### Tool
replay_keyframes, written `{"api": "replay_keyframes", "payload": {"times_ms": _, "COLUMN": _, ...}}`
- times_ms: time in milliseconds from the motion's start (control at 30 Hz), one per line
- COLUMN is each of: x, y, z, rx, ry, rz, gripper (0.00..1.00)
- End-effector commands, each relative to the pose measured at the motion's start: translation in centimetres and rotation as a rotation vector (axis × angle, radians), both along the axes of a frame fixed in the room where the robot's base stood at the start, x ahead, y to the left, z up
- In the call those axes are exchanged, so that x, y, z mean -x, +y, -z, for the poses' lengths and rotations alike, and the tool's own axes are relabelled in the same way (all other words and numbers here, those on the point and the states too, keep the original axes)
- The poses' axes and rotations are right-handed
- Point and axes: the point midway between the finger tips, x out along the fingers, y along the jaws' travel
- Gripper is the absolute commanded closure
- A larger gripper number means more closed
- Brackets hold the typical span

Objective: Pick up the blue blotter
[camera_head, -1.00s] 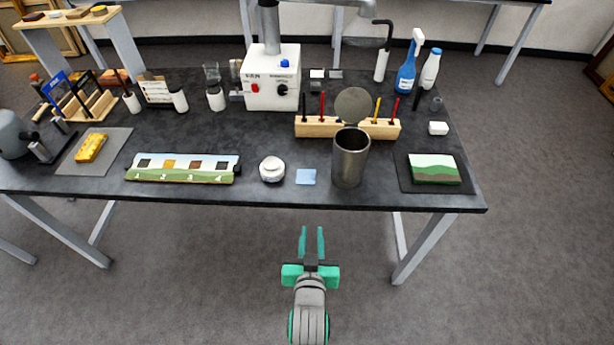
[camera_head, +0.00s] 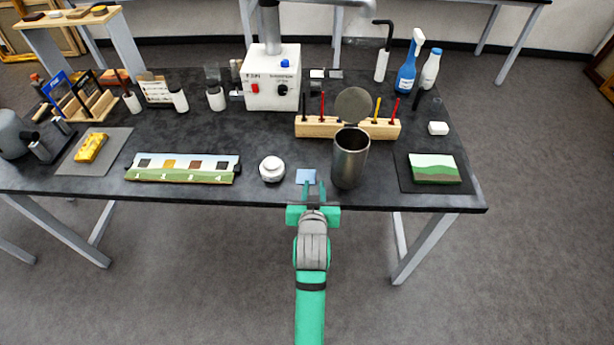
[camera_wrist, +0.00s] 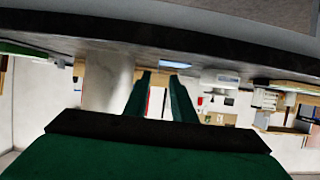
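The blue blotter (camera_head: 306,176) is a small flat light-blue square. It lies on the dark tabletop near the front edge, between a white round jar and a metal cup. My green gripper (camera_head: 314,190) is at the table's front edge, its fingers pointing at the blotter and covering part of its near side in the head view. The fingers are apart with nothing between them. In the wrist view the blotter (camera_wrist: 176,64) shows as a thin pale-blue strip just ahead of the open fingertips (camera_wrist: 161,74). I cannot tell whether the fingers touch it.
The metal cup (camera_head: 350,158) stands close to the right of the blotter. The white jar (camera_head: 272,169) is close to its left. A wooden tool block (camera_head: 318,127) stands behind. A painted strip (camera_head: 182,169) lies left and a small landscape panel (camera_head: 434,169) right.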

Motion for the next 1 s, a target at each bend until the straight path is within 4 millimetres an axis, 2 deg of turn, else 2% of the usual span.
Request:
{"api": "replay_keyframes", "payload": {"times_ms": 400, "x": -4.6, "y": -0.3, "z": 1.4, "rx": 0.0, "ry": 0.001, "rz": 0.0, "gripper": 0.77}}
{"api": "replay_keyframes", "payload": {"times_ms": 700, "x": -5.0, "y": -0.3, "z": 1.5, "rx": 0.0, "ry": 0.0, "rz": 0.0, "gripper": 0.77}}
{"api": "replay_keyframes", "payload": {"times_ms": 800, "x": -4.9, "y": -0.3, "z": 1.5, "rx": 0.0, "ry": 0.0, "rz": 0.0, "gripper": 1.0}}
{"api": "replay_keyframes", "payload": {"times_ms": 1000, "x": -4.9, "y": -0.3, "z": 1.5, "rx": 0.0, "ry": 0.0, "rz": 0.0, "gripper": 1.0}}
